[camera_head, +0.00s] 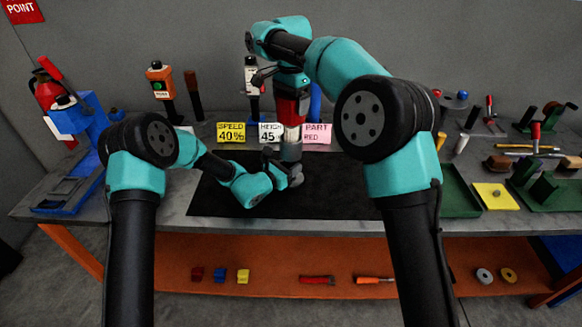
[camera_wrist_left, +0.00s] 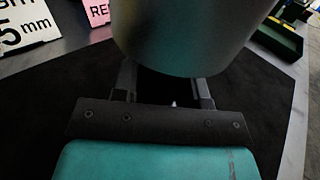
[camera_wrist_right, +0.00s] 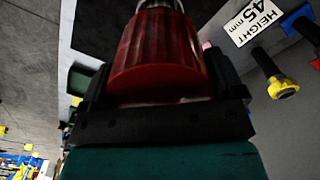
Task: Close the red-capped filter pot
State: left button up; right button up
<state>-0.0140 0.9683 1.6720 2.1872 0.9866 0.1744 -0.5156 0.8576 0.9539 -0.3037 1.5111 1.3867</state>
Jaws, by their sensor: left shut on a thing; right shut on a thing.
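The filter pot's grey metal body (camera_head: 291,152) stands upright over the black mat, and its curved side fills the top of the left wrist view (camera_wrist_left: 190,40). My left gripper (camera_head: 288,177) is shut on its lower part. The red cap (camera_head: 289,108) sits in line above the body; its ribbed side shows in the right wrist view (camera_wrist_right: 155,55) with metal beyond it. My right gripper (camera_head: 291,82) is shut on the cap from above. I cannot tell whether the cap is fully seated on the body.
Behind the pot stand a yellow speed card (camera_head: 231,132), a white height card (camera_head: 270,132) and a pink part card (camera_head: 317,134). The black mat (camera_head: 340,190) is otherwise clear. A blue stand is at left; green trays (camera_head: 460,195) and tools lie at right.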

jog(key=shift+f, duration=2.5)
jog(key=shift+f, duration=0.9)
jog(key=shift+f, duration=0.55)
